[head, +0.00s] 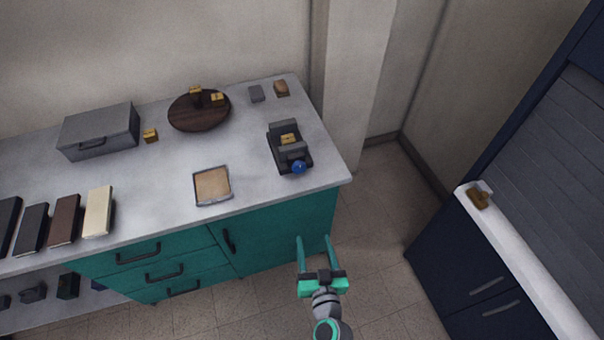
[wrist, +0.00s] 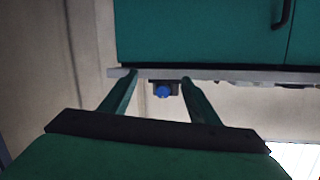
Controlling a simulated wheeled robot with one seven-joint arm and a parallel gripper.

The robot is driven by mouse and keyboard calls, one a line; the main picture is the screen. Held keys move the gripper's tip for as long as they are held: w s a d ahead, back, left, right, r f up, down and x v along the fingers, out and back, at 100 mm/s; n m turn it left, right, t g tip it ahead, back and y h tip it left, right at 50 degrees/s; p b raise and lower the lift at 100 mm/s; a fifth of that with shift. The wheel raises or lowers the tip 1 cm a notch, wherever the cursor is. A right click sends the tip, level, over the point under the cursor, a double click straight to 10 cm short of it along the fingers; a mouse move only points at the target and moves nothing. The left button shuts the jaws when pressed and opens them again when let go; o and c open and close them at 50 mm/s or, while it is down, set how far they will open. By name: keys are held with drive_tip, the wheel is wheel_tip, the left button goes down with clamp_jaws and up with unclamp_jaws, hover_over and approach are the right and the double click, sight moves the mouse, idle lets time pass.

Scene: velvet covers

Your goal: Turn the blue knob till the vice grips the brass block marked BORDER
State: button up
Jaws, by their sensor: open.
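The dark vice (head: 275,152) stands near the right end of the grey worktop in the head view. A brass block (head: 288,139) sits between its jaws; its marking is too small to read, and I cannot tell whether the jaws touch it. The blue knob (head: 299,167) is on the vice's front end, facing the worktop's front edge. The knob also shows in the wrist view (wrist: 162,91), between and beyond my fingers. My gripper (head: 314,240) is open and empty, in front of the teal cabinet, apart from the knob.
A round dark wooden stand (head: 185,122) holds brass blocks, with another brass block (head: 150,135) beside the grey box (head: 110,125). A shallow tray (head: 212,203) lies left of the vice. Several books lie at left. A navy cabinet (head: 450,240) stands right, across open floor.

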sight(300, 170)
drive_tip(key=w+a+r+y, duration=0.1)
drive_tip(key=w+r, duration=0.1)
drive_tip(key=w, duration=0.4)
drive_tip(key=w+r+n+t+y, duration=0.1)
drive_tip(key=w+r, duration=0.2)
drive_tip(key=w, duration=0.3)
drive_tip(key=w+a+r+n+y, duration=0.1)
drive_tip(key=w+r, duration=0.1)
drive_tip(key=w, duration=0.4)
drive_tip(key=shift+w+a+r+t, duration=0.25)
drive_tip(key=shift+w+a+t, duration=0.05)
drive_tip(key=shift+w+t, duration=0.1)
drive_tip(key=shift+w+a, duration=0.25)
drive_tip(key=shift+w, duration=0.5)
drive_tip(key=shift+w+a, duration=0.1)
drive_tip(key=c, duration=1.1)
